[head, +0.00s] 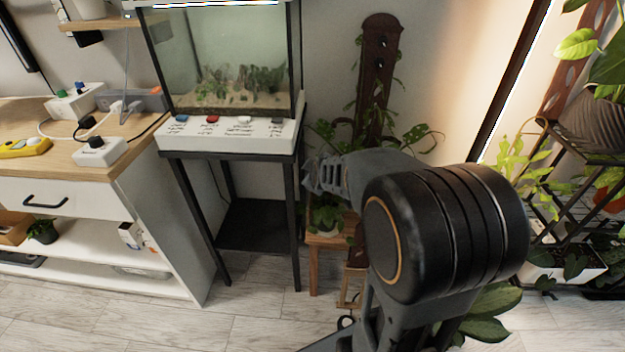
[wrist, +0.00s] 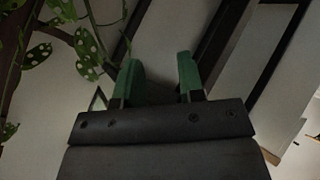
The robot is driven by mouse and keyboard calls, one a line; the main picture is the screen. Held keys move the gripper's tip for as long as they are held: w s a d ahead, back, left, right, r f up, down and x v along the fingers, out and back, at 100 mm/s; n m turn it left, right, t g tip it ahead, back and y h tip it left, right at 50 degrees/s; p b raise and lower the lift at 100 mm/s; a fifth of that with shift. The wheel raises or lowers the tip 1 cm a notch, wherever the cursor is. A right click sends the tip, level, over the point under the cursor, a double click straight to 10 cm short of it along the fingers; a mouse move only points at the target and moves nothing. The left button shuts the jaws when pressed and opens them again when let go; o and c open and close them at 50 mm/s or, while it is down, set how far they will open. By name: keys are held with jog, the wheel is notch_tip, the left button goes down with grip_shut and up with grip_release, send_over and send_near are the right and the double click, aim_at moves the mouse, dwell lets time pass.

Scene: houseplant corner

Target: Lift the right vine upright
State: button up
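A vine with green leaves (head: 425,138) spreads out to the right from the lower part of a dark brown slotted post (head: 380,75). Other leaves (head: 325,130) spread to the left of the post. The stems are partly hidden behind my arm. My gripper (head: 317,176) is beside the plant, in front of its left side, near the table leg. In the wrist view my gripper's two green fingers (wrist: 158,78) stand apart with nothing between them. Leaves with pale spots (wrist: 88,45) hang at the upper left there, outside the fingers.
A fish tank (head: 230,65) stands on a black metal table (head: 292,200) left of the plant. A small wooden stool (head: 314,265) is below the gripper. A dark plant rack (head: 560,205) with pots is at right. Floor (head: 240,330) is clear at front left.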

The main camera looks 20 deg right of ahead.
jog(key=shift+s+a+m+g+y, duration=0.3)
jog(key=shift+s+a+m+g, duration=0.15)
jog(key=shift+s+a, duration=0.6)
jog(key=shift+w, duration=0.1)
